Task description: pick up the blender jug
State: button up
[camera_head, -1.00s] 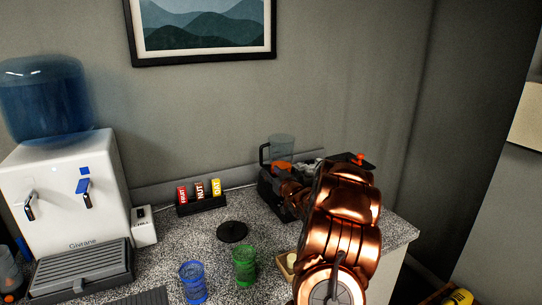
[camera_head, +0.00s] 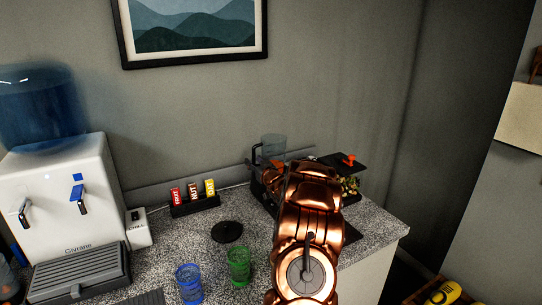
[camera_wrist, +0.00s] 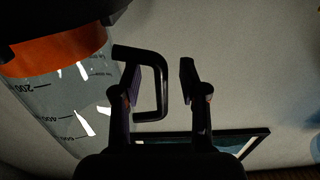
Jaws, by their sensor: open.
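The blender jug (camera_head: 273,147) is clear with an orange band low down, and stands at the back of the counter by the wall. Its black handle is on its left in the head view. In the wrist view the jug (camera_wrist: 45,95) fills the left side, with measuring marks on its wall. My gripper (camera_wrist: 160,82) is open, with the upright bar of the handle (camera_wrist: 162,85) between its fingers. The left finger appears within the handle loop; the right finger is outside, with a gap to the bar. In the head view my copper arm hides the gripper and the jug's lower part.
A bar rack (camera_head: 195,207), a black round lid (camera_head: 227,232), a blue glass (camera_head: 189,284) and a green glass (camera_head: 239,266) stand left of my arm. A water dispenser (camera_head: 60,200) is far left. A dark board with an orange knob (camera_head: 349,160) is right of the jug.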

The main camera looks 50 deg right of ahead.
jog(key=shift+w+d+f, duration=0.1)
jog(key=shift+w+f, duration=0.05)
jog(key=shift+w, duration=0.3)
grip_shut()
dwell(0.5)
